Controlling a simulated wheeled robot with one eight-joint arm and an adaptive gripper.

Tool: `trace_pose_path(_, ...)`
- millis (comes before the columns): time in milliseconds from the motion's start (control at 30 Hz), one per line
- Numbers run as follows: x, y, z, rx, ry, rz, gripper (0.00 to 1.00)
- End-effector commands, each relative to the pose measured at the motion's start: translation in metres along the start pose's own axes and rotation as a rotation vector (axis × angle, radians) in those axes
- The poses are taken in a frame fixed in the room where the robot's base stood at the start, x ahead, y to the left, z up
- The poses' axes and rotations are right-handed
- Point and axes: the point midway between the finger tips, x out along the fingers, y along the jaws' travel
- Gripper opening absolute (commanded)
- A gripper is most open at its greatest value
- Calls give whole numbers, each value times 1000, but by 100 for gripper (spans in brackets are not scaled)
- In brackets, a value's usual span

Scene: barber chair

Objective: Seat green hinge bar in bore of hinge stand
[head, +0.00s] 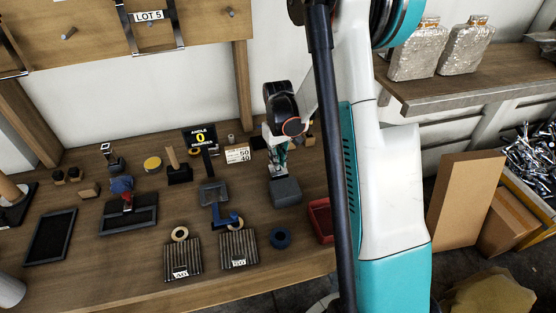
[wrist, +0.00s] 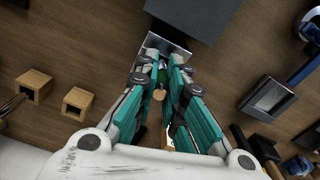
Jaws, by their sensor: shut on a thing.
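My gripper (head: 276,150) points down at the back middle of the bench. In the wrist view my gripper (wrist: 164,62) is closed around a narrow green piece (wrist: 162,76), apparently the green hinge bar, mostly hidden between the fingers. A round tan end (wrist: 158,95) shows just below it. A dark grey block (head: 286,192) with a bright metal plate (head: 277,171), perhaps the hinge stand, sits right under the fingertips. The plate also shows in the wrist view (wrist: 166,45), beside the dark block (wrist: 200,16). The bore is hidden, and I cannot tell whether the bar touches the stand.
Small wooden blocks (wrist: 77,103) show in the wrist view. The front bench edge is mostly clear.

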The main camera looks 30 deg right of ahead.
Motion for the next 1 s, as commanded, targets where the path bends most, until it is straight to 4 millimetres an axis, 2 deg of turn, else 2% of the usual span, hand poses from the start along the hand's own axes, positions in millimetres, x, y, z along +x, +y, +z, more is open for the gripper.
trace_pose_path(133,4,0,0,0,0,0,0)
trace_pose_path(167,4,0,0,0,0,0,15)
trace_pose_path(233,3,0,0,0,0,0,30)
trace_pose_path(667,-1,0,0,0,0,0,30)
trace_pose_path(767,-14,0,0,0,0,0,30)
trace_pose_path(1000,-64,0,0,0,0,0,30)
